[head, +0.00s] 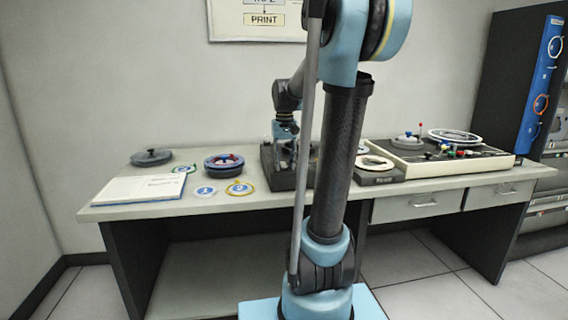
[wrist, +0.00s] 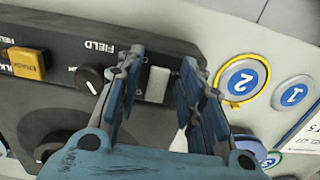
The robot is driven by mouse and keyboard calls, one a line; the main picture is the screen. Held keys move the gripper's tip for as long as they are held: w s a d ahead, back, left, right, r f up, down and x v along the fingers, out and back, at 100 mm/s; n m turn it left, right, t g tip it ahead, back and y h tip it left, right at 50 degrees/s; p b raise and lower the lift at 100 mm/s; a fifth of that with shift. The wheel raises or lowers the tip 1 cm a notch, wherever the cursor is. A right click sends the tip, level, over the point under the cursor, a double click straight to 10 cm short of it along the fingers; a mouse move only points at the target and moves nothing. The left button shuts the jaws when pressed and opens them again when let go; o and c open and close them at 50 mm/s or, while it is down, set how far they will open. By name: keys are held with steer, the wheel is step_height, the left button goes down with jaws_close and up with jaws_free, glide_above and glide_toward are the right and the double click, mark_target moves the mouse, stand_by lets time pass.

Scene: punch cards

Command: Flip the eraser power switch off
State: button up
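The eraser looks to be the dark box (head: 282,175) on the desk, partly hidden behind my arm in the head view. A small pale rectangular piece (wrist: 157,84), likely the power switch, shows between my fingers. My gripper (wrist: 160,66) is open, with one finger on each side of this piece. I cannot tell whether either finger touches it. In the head view my gripper (head: 285,132) is over the box.
Round tags marked 2 (head: 240,188) and 1 (head: 205,191) lie left of the box, with a reel (head: 224,164) behind them. An open book (head: 140,190) lies farther left. A small dark unit (head: 380,176) and a pale console (head: 440,160) stand to the right.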

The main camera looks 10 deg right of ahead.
jaws_close()
steer(key=shift+w+r+g, duration=0.1)
steer(key=shift+w+g, duration=0.15)
steer(key=shift+g, duration=0.65)
steer(key=shift+w+r+g, duration=0.1)
steer(key=shift+w+g, duration=0.15)
steer(key=shift+g, duration=0.65)
steer(key=shift+o, duration=1.6)
jaws_free()
steer(key=v, duration=1.2)
